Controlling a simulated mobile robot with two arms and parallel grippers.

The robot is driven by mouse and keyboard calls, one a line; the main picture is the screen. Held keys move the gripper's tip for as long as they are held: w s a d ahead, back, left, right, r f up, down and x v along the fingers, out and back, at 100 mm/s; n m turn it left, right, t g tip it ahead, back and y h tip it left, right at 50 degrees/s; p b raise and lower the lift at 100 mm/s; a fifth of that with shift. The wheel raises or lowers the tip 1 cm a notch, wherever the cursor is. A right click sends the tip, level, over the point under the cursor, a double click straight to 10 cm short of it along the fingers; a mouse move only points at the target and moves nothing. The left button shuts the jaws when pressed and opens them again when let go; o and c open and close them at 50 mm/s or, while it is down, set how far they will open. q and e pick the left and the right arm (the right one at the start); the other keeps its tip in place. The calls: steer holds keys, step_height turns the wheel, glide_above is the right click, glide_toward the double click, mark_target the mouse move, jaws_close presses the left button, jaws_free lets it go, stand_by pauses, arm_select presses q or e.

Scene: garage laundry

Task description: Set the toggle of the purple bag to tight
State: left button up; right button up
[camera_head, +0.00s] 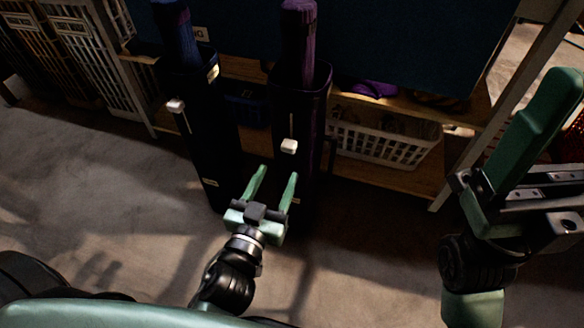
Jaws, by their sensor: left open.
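The purple bag (301,105) is a tall dark upright sleeve with a purple roll sticking out of its top, at the centre of the head view. Its pale toggle (289,146) sits on the front, about mid-height. My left gripper (276,173) is open and empty, with its two green fingers pointing up toward the bag, a little below the toggle in the picture. I see no contact with the toggle. My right gripper (540,130) is large and close at the right edge, partly cut off, so its jaws cannot be read.
A similar dark bag with a blue roll (178,35) and its own pale toggle (175,105) stands just left. A white basket (385,140) is on a low wooden shelf (400,181) behind right. Slatted crates (95,65) stand at back left. The concrete floor (90,180) is clear at left.

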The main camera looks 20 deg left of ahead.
mark_target(287, 151)
arm_select(q)
steer(key=w+p, duration=0.1)
steer(key=w, duration=0.6)
steer(key=shift+w+r+p, duration=0.2)
steer(key=shift+w+p, duration=0.2)
jaws_close()
steer(key=shift+d, duration=0.1)
stand_by(1.0)
